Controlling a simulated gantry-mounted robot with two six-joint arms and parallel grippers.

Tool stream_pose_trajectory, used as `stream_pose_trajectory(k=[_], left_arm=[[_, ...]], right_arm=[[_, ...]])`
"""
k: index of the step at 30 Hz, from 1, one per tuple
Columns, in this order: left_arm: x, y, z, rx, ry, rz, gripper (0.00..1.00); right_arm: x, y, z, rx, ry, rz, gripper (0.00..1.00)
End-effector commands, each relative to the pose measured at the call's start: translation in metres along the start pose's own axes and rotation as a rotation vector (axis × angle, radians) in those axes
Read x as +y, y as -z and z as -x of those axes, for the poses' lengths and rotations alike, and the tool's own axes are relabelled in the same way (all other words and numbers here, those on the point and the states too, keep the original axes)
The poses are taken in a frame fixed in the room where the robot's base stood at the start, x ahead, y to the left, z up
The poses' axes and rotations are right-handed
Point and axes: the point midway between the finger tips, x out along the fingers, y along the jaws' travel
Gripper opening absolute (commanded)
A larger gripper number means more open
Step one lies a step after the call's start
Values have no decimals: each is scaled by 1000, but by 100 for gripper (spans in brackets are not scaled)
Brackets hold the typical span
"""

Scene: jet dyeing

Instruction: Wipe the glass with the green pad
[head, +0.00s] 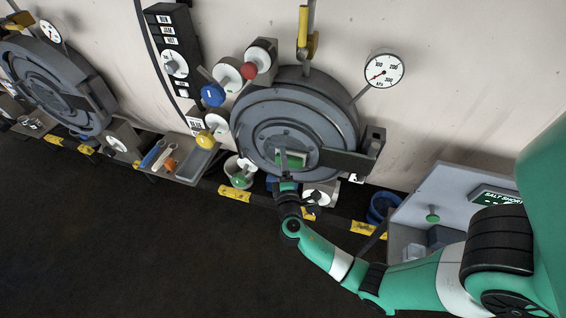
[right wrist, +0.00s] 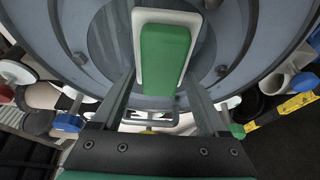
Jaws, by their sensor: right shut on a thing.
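The green pad (right wrist: 165,60) has a pale backing and is held between the fingers of my right gripper (right wrist: 165,95), which is shut on it. In the head view the pad (head: 291,158) is in front of the round glass at the middle of the grey machine door (head: 262,118). The glass (right wrist: 112,40) shows around the pad in the right wrist view. I cannot tell whether the pad touches it. My right gripper (head: 288,185) comes up from below the door. My left gripper is not in view.
A pressure gauge (head: 384,71) is at the door's upper right. Blue, red and yellow knobs are to its left. A small shelf (head: 187,165) with tools is at the lower left. A grey box (head: 445,185) with a green knob stands at the right. The dark floor is clear.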

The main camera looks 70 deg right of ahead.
Motion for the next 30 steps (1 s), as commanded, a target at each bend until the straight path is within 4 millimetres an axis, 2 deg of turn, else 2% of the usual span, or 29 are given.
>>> stream_pose_trajectory(k=[9,17,24,30], left_arm=[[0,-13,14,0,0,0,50],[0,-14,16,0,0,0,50],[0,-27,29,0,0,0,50],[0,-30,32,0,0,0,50]], right_arm=[[-2,29,-12,1,-1,-1,32],[-1,34,-14,1,-1,-1,32],[-3,55,-25,2,-1,-3,32],[0,64,-30,0,-1,-1,32]])
